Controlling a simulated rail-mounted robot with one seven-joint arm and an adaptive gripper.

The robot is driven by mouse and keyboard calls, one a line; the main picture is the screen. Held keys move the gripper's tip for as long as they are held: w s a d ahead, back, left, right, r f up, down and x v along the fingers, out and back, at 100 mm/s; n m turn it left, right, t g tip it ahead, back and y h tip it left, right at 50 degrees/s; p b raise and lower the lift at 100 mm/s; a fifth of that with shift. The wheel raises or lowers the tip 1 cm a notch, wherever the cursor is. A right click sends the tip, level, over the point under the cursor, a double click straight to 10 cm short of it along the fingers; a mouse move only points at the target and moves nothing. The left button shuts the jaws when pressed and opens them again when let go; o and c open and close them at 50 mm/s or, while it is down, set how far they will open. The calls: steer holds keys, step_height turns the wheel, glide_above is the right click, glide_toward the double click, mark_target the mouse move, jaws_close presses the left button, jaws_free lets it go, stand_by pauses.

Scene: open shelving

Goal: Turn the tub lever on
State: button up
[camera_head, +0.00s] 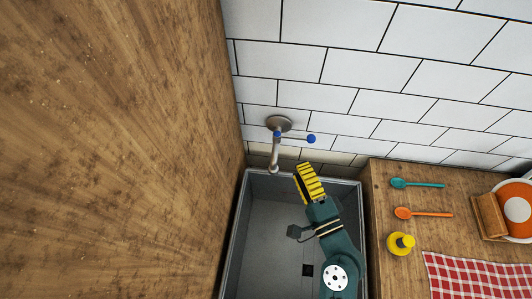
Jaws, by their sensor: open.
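The tub lever (311,139) is a thin bar with a blue knob, pointing right from a metal wall tap. A second blue part (277,134) sits at the tap's body. The spout (273,160) hangs down over the back edge of the grey tub (239,225). My gripper (307,180), yellow and black at the end of my teal arm, is over the back of the tub. In the picture it is below the lever, with a visible gap between them. It is open and nothing shows in it. Its fingers are seen from above and are hard to separate.
A wooden panel (110,150) stands close on the left. White tiles (350,60) cover the wall behind.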

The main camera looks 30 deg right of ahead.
mark_target(301, 137)
steer(key=s+d+f+m+g+h+b, duration=0.1)
steer(key=s+d+f+h+b, duration=0.1)
steer(key=s+d+f, duration=0.3)
steer(key=p+x, duration=0.1)
steer(key=x, duration=0.4)
steer(key=a+x, duration=0.1)
steer(key=x, duration=0.5)
steer(key=p+x, duration=0.1)
steer(key=x, duration=0.4)
steer(key=shift+w+a+f+p, duration=0.15)
steer(key=shift+w+f+p, duration=0.2)
steer(key=shift+w, duration=0.2)
jaws_close()
steer(key=shift+f, duration=0.1)
